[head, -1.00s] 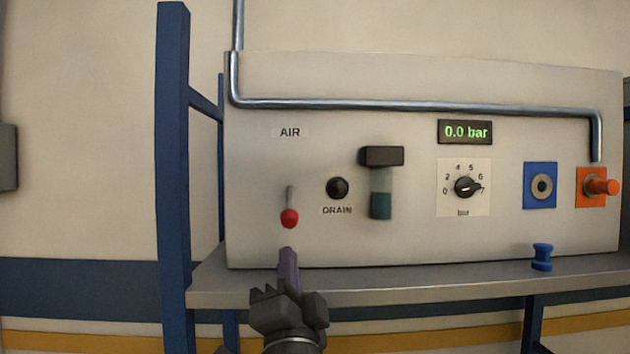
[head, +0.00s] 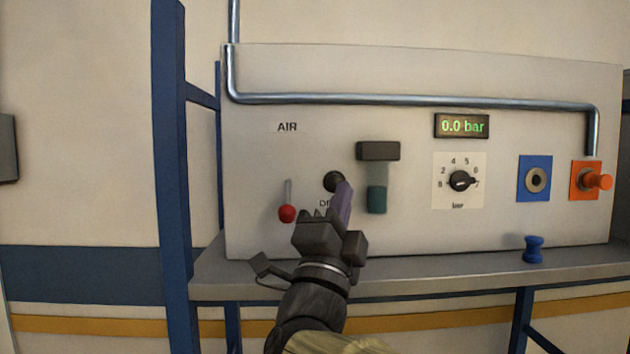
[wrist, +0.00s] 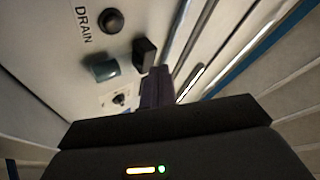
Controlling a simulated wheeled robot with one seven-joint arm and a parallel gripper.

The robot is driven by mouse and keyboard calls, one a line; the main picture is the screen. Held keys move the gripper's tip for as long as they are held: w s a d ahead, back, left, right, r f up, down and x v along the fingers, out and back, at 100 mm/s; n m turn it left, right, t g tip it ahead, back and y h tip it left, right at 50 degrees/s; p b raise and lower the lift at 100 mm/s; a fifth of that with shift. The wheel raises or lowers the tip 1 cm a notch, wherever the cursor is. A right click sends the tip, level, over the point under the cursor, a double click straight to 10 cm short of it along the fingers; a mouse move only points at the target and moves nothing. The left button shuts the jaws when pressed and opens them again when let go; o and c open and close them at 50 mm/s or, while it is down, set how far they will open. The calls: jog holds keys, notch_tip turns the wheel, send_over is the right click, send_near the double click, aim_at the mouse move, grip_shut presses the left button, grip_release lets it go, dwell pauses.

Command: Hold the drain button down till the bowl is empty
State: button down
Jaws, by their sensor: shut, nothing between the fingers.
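The black round drain button (head: 334,181) is on the panel above the DRAIN label, which my gripper partly covers. It also shows in the wrist view (wrist: 110,20). The bowl (head: 377,200) hangs under a black cap right of the button; teal liquid fills its lower part, with a paler band above. The bowl also shows in the wrist view (wrist: 102,67). My gripper (head: 343,190) is shut and empty, its purple fingertips overlapping the button's lower right edge. In the wrist view the fingers (wrist: 156,80) appear apart from the button.
A red-tipped AIR lever (head: 287,213) hangs left of the gripper. The display (head: 462,126) reads 0.0 bar, above a pressure knob (head: 460,181). A blue port (head: 535,179) and orange fitting (head: 590,181) are farther right. A blue spool-shaped piece (head: 533,249) stands on the shelf (head: 450,276).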

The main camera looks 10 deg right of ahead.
jog(key=p, duration=0.2)
send_near(338, 176)
notch_tip(338, 176, up, 4)
jog(key=w+d, duration=0.2)
jog(key=shift+w+d+r, duration=0.1)
jog(key=shift+w+d, duration=0.05)
jog(key=shift+w, duration=0.15)
jog(key=shift+w+b, duration=0.15)
jog(key=shift+b, duration=0.3)
dwell(1.2)
jog(key=shift+w, duration=0.2)
jog(key=shift+w+d+b, duration=0.1)
jog(key=shift+w+b, duration=0.4)
jog(key=shift+w, duration=0.05)
dwell(4.4)
